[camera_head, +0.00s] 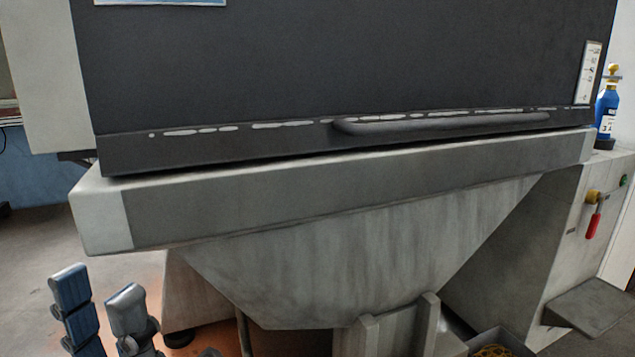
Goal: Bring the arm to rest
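My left gripper (100,292) is at the bottom left of the head view, fingers pointing up. One finger shows blue segments and the other is grey. A gap shows between the fingertips and nothing is held there, so it is open. The rest of the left arm is cut off by the lower edge. The gripper appears in front of the floor, left of the machine's hopper-shaped base, apart from it as far as I can tell. My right gripper is not in view.
A large machine with a dark front panel (330,60) and a grey ledge (350,185) fills the view. Its tapered base (350,255) stands below. At right are a blue bottle (606,108), a red-handled valve (593,222) and a grey pedal-like plate (592,305). Open floor (35,250) lies left.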

